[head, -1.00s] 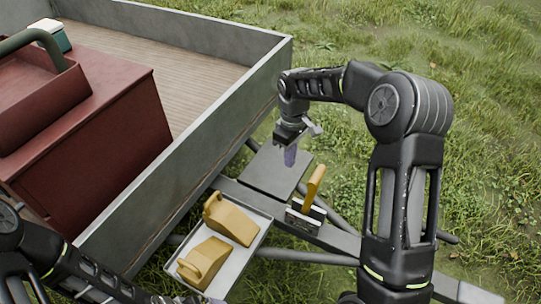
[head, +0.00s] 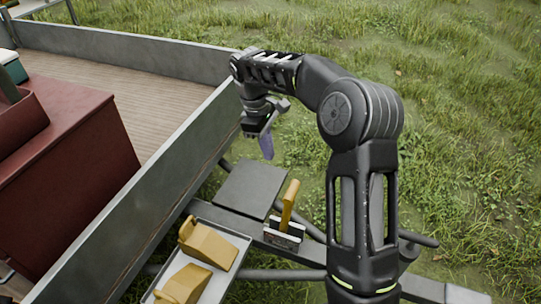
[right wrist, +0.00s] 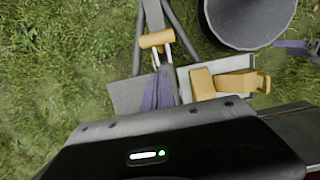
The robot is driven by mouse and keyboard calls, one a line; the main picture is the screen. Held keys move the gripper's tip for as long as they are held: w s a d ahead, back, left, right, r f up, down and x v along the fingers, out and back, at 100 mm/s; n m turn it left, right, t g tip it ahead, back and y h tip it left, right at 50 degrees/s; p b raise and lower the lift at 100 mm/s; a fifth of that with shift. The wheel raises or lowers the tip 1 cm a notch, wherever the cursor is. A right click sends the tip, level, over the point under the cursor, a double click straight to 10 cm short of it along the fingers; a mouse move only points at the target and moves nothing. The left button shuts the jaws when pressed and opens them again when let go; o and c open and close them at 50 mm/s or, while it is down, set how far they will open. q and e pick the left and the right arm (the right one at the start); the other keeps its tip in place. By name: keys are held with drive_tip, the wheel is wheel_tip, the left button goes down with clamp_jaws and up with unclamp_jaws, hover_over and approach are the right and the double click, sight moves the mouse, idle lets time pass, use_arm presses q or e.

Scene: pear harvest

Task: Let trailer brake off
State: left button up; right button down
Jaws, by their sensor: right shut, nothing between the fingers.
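The trailer brake lever has a yellow handle (head: 290,203) that stands up, tilted slightly, from a metal bracket (head: 283,236) on the drawbar. In the right wrist view its yellow grip (right wrist: 157,39) lies beyond my fingertips. My right gripper (head: 267,146) points down with purple fingers, shut and empty. It is above and beyond the grey plate (head: 249,188), apart from the lever. The plate also shows under the fingers in the right wrist view. Purple fingers, apparently my left gripper (right wrist: 292,44), show at the right edge there; their opening is unclear.
A tray (head: 240,243) with two yellow wheel chocks (head: 208,244) sits left of the lever. The trailer's grey side wall (head: 150,205) rises beside it. A dark red box (head: 85,150) stands on the trailer bed. Grass lies open to the right.

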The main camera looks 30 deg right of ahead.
use_arm(q)
drive_tip(key=shift+f+b, duration=0.35)
drive_tip(key=shift+f, duration=0.5)
use_arm(e)
drive_tip(key=s+d+f, duration=0.2)
drive_tip(key=s+f, duration=0.2)
drive_tip(key=f, duration=0.6)
drive_tip(key=shift+d, duration=0.4)
drive_tip(key=shift+s+d+f, duration=0.1)
